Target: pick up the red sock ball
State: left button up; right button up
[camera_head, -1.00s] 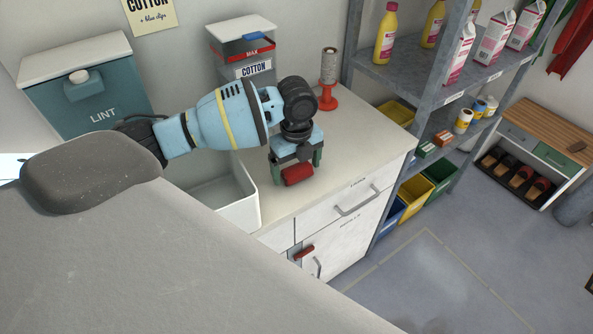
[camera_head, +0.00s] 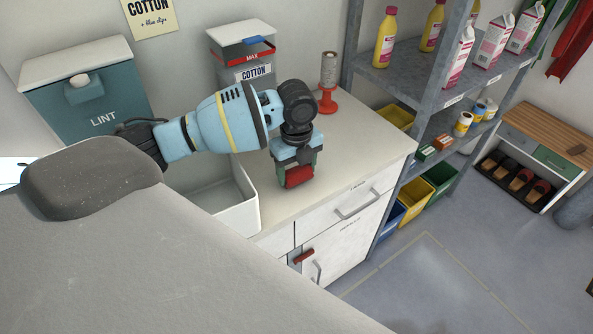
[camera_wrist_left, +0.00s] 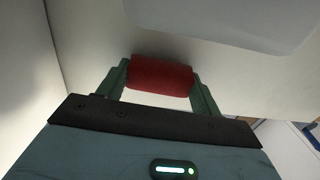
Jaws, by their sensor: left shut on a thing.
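The red sock ball (camera_head: 299,177) is a small red roll low over the white counter, near its front edge. It also shows in the left wrist view (camera_wrist_left: 160,76), lying crosswise between two green fingers. My left gripper (camera_head: 298,174) points down and is shut on the sock ball, one finger at each end. I cannot tell whether the ball still touches the counter. My right gripper is not in view.
A white open bin (camera_head: 236,212) stands just left of the gripper. Behind are a cotton container (camera_head: 257,91), a lint box (camera_head: 98,100) and a red holder with a roll (camera_head: 328,98). A metal shelf (camera_head: 398,70) stands to the right. The counter's right part is clear.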

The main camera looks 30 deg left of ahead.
aim_at(299, 172)
pick_arm(q)
jog(key=shift+r, duration=0.4)
jog(key=shift+s+d+r, duration=0.15)
jog(key=shift+d+r, duration=0.1)
jog(key=shift+r, duration=0.4)
jog(key=shift+s+d+r, duration=0.15)
jog(key=shift+d+r, duration=0.1)
jog(key=shift+r, duration=0.35)
jog(key=s+d+r, duration=0.1)
jog(key=s+d, duration=0.6)
jog(key=d, duration=0.5)
jog(key=shift+s+d+r, duration=0.15)
jog(key=shift+s+d, duration=0.1)
jog(key=shift+d, duration=0.15)
